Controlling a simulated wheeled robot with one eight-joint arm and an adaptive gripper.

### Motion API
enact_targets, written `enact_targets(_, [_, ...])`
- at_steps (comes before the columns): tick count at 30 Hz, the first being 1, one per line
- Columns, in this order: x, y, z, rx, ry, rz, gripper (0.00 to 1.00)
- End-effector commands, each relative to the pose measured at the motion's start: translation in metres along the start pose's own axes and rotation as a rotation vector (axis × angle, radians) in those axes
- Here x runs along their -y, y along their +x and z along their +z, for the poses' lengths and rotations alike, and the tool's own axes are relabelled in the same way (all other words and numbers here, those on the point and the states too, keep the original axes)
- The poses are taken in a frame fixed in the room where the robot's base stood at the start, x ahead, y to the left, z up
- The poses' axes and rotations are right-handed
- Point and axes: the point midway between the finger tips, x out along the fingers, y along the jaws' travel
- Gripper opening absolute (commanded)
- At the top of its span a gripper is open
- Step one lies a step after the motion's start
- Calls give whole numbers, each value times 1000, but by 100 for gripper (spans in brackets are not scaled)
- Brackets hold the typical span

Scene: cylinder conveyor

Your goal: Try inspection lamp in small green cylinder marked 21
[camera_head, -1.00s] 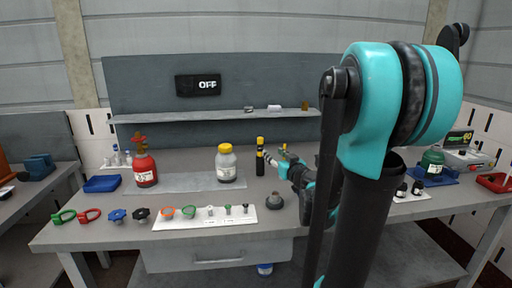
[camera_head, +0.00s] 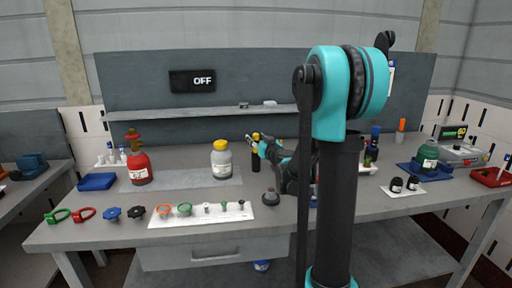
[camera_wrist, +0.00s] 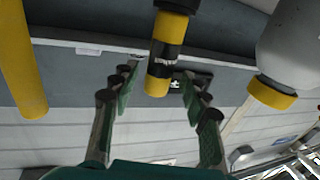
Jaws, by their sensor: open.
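A small green cylinder (camera_head: 427,157) with a white label stands on a blue tray at the right of the bench; its number is too small to read. A black and yellow upright rod, apparently the inspection lamp (camera_head: 255,163), stands behind my gripper (camera_head: 250,140) in the head view. In the wrist view my gripper (camera_wrist: 159,82) is open, with a finger on either side of the black and yellow lamp (camera_wrist: 168,28). I cannot tell whether the fingers touch it. The gripper partly hides the lamp in the head view.
A grey bottle with a yellow cap (camera_head: 221,162) stands left of my gripper; it also shows close by in the wrist view (camera_wrist: 294,42). A red cylinder (camera_head: 139,168) stands further left. A white strip with rings and small parts (camera_head: 221,217) lies in front. A shelf (camera_head: 150,115) runs behind.

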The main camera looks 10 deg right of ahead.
Motion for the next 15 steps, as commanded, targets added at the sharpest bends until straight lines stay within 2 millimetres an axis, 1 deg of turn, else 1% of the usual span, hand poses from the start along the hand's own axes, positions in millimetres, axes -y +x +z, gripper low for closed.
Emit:
enact_targets(9, [-3, 42, 0, 0, 0, -1, 46])
enact_targets(12, [-3, 48, 0, 0, 0, 0, 46])
enact_targets(15, [-3, 48, 0, 0, 0, 0, 46])
